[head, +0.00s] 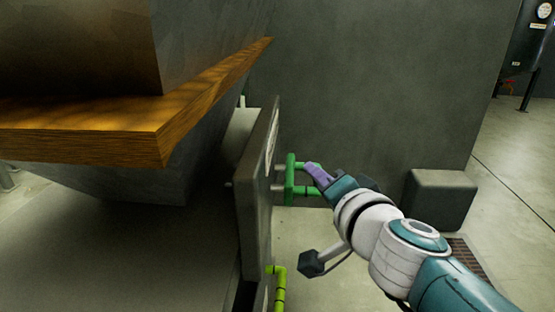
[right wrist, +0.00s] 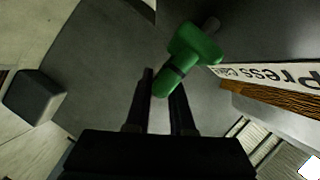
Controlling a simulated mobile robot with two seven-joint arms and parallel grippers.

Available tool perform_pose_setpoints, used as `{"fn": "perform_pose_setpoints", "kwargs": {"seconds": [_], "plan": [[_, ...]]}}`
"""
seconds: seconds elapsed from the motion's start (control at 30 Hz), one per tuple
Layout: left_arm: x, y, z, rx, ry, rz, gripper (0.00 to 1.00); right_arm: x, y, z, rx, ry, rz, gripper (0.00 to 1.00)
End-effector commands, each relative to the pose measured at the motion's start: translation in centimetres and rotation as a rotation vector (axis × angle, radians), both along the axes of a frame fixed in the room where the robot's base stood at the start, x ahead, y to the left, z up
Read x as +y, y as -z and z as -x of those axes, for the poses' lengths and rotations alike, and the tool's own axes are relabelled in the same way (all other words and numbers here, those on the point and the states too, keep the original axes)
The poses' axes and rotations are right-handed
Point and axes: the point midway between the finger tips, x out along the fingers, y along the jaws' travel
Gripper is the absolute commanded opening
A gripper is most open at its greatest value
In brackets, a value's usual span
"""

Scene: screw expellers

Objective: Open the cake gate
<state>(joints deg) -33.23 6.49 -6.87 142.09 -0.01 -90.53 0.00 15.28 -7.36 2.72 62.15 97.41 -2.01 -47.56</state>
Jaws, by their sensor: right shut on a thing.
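The gate is an upright dark grey plate (head: 255,200) in the middle of the head view. A green handle (head: 290,180) with two short bars stands out from its right side. My right gripper (head: 316,174), with purple fingers, is shut on the handle's upper bar. In the right wrist view the dark fingers (right wrist: 163,84) lie on either side of the end of the green handle (right wrist: 192,52). A white label reading "Press Cake" (right wrist: 285,76) shows there, partly cut off. My left gripper is not in view.
A wooden ledge (head: 165,130) juts out at upper left above a grey sloped hopper. A yellow-green bent bar (head: 279,285) stands below the gate. A grey block (head: 440,198) sits on the floor at right, by a dark wall (head: 370,80).

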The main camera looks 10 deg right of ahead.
Motion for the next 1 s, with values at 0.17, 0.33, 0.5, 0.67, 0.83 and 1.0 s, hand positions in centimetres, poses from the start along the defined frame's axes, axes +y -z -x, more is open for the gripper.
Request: {"fn": "perform_pose_setpoints", "kwargs": {"seconds": [0.17,0.33,0.5,0.67,0.83,1.0], "plan": [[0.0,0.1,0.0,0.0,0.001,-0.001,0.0,-0.2,0.6,0.2,0.012,0.008,0.0,0.0],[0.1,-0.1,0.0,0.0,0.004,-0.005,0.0,-1.1,0.5,0.4,0.012,0.011,0.003,0.0],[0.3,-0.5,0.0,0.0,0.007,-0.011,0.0,-4.1,0.6,1.3,0.012,0.012,0.006,0.0],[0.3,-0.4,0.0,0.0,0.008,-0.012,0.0,-5.4,0.6,1.7,0.012,0.01,0.002,0.0],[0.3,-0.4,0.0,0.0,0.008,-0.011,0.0,-5.4,0.6,1.7,0.013,0.009,0.001,0.0],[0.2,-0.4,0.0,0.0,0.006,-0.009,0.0,-5.3,0.6,1.7,0.012,0.008,0.0,0.29]]}}
